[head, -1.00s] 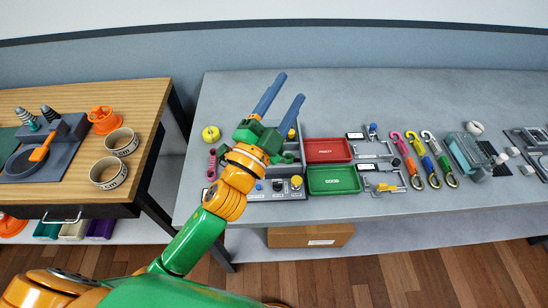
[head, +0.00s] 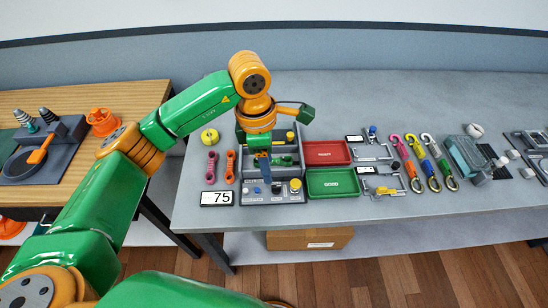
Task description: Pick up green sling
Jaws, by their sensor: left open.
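The hanging-style sling with a green strap (head: 442,164) lies on the grey table at the right, the rightmost of three, with a silver hook at its far end and a brass ring at its near end. My left gripper (head: 265,172) points down over the grey divided tray, well to the left of the green sling. The wrist and fingers hide part of the tray. My right gripper is not in view.
Red tray (head: 348,153) and green tray (head: 357,183) lie between. The grey divided tray (head: 299,158) sits under my left gripper. The table's back strip is clear.

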